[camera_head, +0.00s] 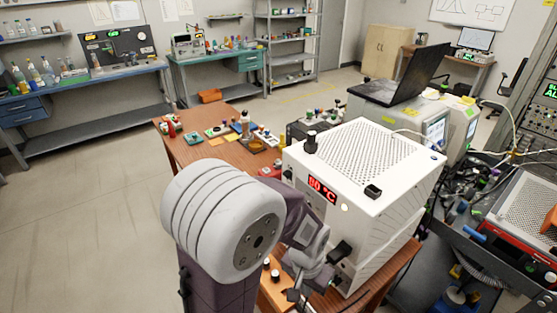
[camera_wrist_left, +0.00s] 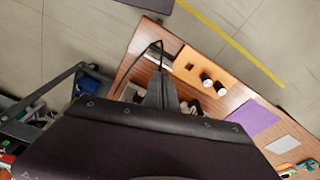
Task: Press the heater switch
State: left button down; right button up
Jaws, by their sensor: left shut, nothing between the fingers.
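The heater is a white box (camera_head: 385,160) with a perforated top, on the wooden table. Its front has a red display (camera_head: 322,190) that seems to read 60 °C, though the first digit is unclear. I cannot clearly make out the heater switch; my left arm covers part of the front. My left gripper (camera_head: 296,291) points down in front of the heater's lower front, beside a tan block (camera_head: 271,292) with dark vials. In the left wrist view the gripper (camera_wrist_left: 166,90) is shut and empty, close to that block (camera_wrist_left: 225,76). My right gripper is out of view.
A black laptop (camera_head: 405,78) stands behind the heater. The wooden table (camera_head: 190,150) carries small bottles and colored items at its far left. Cables and a red-fronted device (camera_head: 515,245) crowd the right. In the left wrist view a purple sheet (camera_wrist_left: 252,118) lies beside the block.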

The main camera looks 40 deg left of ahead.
pick_arm(q)
jog(key=w+a+r+n+t+p, duration=0.1)
jog(key=w+r+p, duration=0.2)
jog(key=r+p, duration=0.75)
jog(key=w+a+r+n+p, duration=0.1)
jog(key=w+r+n+p, duration=0.1)
jog(key=r+p, duration=0.9)
jog(key=w+a+r+n, duration=0.3)
jog(key=a+n, duration=0.3)
jog(key=n, duration=0.4)
jog(key=w+a+r+n+g, duration=0.1)
jog(key=w+a+r+n, duration=0.3)
jog(key=n, duration=0.5)
jog(key=w+a+r+n+g, duration=0.1)
jog(key=w+a+r+n, duration=0.2)
jog(key=w+a+n, duration=0.3)
jog(key=a+n, duration=0.2)
jog(key=n, duration=0.2)
jog(key=shift+w+a+r+n, duration=0.25)
jog(key=shift+w+a+n, duration=0.05)
jog(key=shift+a, duration=0.05)
jog(key=shift+d, duration=0.15)
